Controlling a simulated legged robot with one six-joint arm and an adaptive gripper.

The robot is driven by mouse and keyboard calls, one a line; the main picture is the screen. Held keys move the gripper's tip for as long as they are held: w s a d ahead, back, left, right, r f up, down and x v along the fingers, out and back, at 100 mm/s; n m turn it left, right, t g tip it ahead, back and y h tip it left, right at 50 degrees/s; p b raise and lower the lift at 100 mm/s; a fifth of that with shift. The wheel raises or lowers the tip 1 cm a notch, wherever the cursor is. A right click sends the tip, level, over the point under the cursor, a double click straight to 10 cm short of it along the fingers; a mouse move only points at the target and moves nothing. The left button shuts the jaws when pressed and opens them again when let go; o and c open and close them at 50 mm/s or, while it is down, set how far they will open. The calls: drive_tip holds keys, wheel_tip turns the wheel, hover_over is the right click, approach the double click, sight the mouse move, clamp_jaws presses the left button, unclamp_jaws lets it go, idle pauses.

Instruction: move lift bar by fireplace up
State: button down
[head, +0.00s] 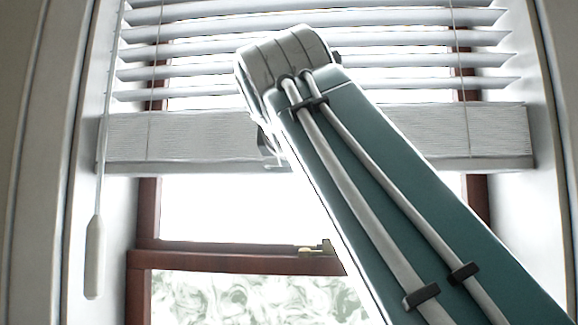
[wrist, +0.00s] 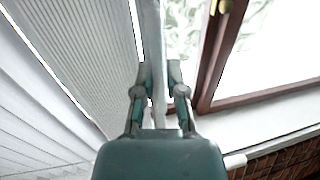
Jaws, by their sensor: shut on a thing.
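The lift bar (head: 190,138) is the wide pale bottom rail of a white window blind (head: 420,62). In the head view it hangs across the upper part of the window, below the slats. In the wrist view my gripper (wrist: 158,75) is shut on a narrow pale strip of the lift bar (wrist: 151,32), which runs up between the fingers. In the head view my arm crosses in front of the bar, and my fingers are mostly hidden behind it.
A red-brown window frame (head: 235,260) with a brass latch (head: 318,249) lies below the bar. A white wand (head: 94,258) hangs at the left. Pale walls flank the window closely. Brickwork (wrist: 280,160) shows at lower right in the wrist view.

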drive_tip(key=shift+a, duration=0.1)
drive_tip(key=c, duration=0.7)
unclamp_jaws()
drive_tip(key=v, duration=0.7)
drive_tip(key=shift+s+a, duration=0.1)
drive_tip(key=shift+s, duration=0.1)
